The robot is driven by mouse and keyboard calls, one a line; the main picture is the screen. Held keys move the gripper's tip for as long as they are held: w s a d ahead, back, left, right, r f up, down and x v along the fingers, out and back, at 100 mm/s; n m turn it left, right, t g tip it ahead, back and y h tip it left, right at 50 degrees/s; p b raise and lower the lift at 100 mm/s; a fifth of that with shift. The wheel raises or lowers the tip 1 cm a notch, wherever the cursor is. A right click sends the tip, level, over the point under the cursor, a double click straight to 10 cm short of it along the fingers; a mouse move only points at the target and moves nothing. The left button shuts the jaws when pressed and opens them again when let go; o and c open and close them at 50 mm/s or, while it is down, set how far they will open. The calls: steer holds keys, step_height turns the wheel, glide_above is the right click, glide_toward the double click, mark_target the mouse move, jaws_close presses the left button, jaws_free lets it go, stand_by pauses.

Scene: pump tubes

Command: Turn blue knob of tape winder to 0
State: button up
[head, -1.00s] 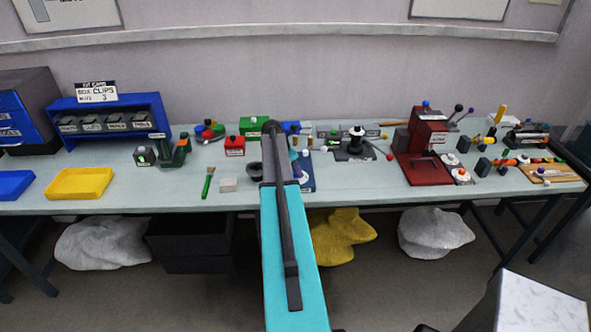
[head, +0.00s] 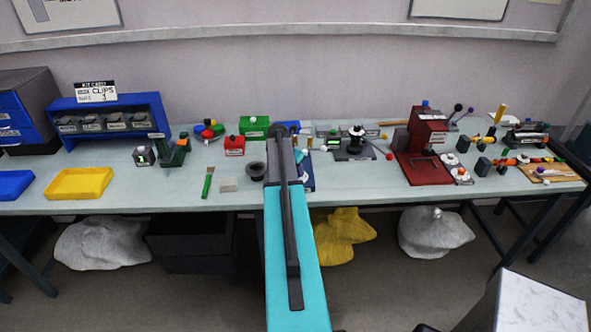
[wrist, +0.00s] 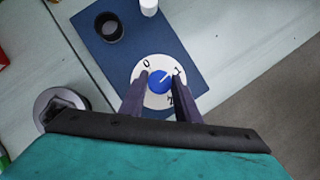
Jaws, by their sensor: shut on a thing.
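The tape winder's blue base plate (wrist: 112,45) lies on the table in the wrist view. A white round dial (wrist: 150,98) on it carries printed marks; I read a 0 at its upper left and what looks like a 1 at its upper right. The blue knob (wrist: 158,80) sits at the dial's centre, its pale line pointing upper right, toward the 1-like mark. My gripper (wrist: 159,78) is shut on the knob, one finger on each side. In the head view the blue base (head: 308,178) shows only partly; my arm hides the knob and fingers.
On the blue base stand a dark cup (wrist: 109,28) and a white cylinder (wrist: 149,6). A dark round bowl (head: 256,171) is left of my arm, with a pale block (head: 229,185) and green brush (head: 207,184) farther left. A red machine (head: 425,145) stands to the right.

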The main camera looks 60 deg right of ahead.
steer(key=shift+n, duration=0.4)
steer(key=shift+n+t, duration=0.8)
steer(key=shift+n, duration=0.7)
steer(key=o, duration=0.9)
steer(key=shift+m, duration=0.3)
steer(key=shift+m+g, duration=0.8)
steer(key=shift+m, duration=0.8)
